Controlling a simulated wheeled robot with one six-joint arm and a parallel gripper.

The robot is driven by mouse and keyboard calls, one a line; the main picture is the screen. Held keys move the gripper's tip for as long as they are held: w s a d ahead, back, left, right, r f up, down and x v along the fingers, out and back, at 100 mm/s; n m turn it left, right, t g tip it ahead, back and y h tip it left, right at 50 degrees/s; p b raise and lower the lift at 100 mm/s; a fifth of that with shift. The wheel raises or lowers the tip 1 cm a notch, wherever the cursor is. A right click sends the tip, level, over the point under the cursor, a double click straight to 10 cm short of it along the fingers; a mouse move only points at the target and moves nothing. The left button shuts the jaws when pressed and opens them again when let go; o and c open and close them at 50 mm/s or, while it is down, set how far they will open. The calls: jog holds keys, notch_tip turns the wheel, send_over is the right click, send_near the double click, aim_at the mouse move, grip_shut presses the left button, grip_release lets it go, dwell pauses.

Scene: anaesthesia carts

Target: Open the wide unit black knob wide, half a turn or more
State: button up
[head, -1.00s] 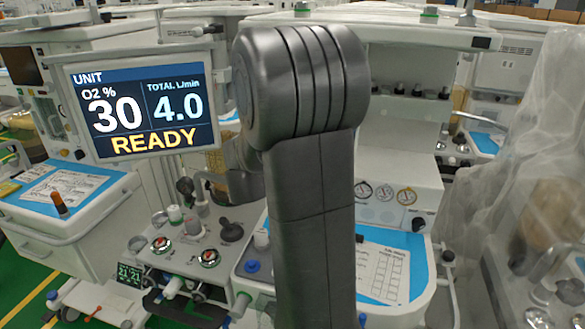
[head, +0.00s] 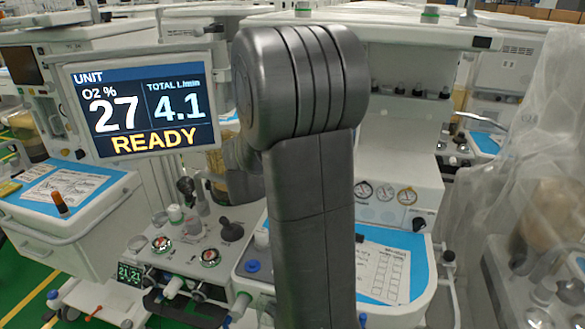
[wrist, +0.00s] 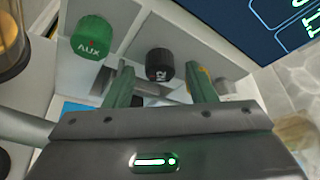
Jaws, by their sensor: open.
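The black knob (wrist: 159,64) shows in the wrist view on a pale panel, with part of a white label on its face. My gripper (wrist: 158,72) is open, one green-grey finger to each side of the knob. Gaps show between the fingers and the knob, and I cannot tell whether the tips reach past its face. The unit's screen (head: 142,107) in the head view reads O2 27 %, total 4.1 L/min and READY. In the head view my arm hides my gripper, and I cannot make out the knob.
A green AUX knob (wrist: 93,37) sits left of the black knob, close to the left finger. A yellow part shows partly behind the right finger. A dark screen (wrist: 270,25) is at upper right. In the head view, a plastic-draped unit (head: 530,190) stands at right.

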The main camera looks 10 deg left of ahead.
jog(key=b+v, duration=0.1)
jog(key=v, duration=1.2)
jog(key=shift+s, duration=0.3)
jog(key=shift+a+r, duration=0.15)
jog(key=shift+a, duration=0.05)
